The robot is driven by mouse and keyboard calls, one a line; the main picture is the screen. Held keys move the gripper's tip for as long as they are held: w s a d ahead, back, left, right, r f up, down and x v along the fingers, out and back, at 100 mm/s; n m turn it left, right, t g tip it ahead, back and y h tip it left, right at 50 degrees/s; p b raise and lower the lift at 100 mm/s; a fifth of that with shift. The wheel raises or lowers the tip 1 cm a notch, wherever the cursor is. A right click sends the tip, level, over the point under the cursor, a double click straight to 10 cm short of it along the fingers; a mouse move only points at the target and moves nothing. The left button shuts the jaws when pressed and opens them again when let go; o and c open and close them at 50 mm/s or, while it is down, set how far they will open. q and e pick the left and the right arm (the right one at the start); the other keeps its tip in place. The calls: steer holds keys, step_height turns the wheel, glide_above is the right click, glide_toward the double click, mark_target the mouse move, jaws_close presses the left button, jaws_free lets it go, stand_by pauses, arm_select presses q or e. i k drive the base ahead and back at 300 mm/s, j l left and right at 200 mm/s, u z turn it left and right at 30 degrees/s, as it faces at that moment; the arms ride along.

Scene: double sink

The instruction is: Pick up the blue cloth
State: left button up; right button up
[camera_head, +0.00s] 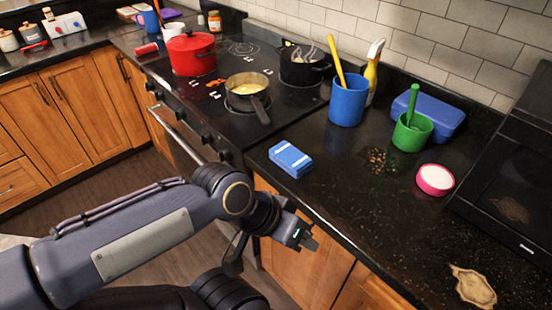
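A small blue folded-looking item with white stripes (290,158), which I take for the blue cloth, lies flat on the black counter near its front edge, right of the stove. My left gripper (306,241) is in front of the counter's edge, below the item in the picture and apart from it. Its fingers are small and dark, and whether they are open or shut does not show. Nothing is seen held in it. My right gripper does not show.
A blue cup (347,102) with a yellow utensil, a green cup (411,133), a blue container (430,113) and a pink-rimmed round dish (435,180) stand behind and to the right. A pan (247,88) sits on the stove at left. Counter around the blue item is clear.

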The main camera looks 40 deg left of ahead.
mark_target(296, 163)
steer(key=k+l+u, duration=0.1)
steer(key=u, duration=1.3)
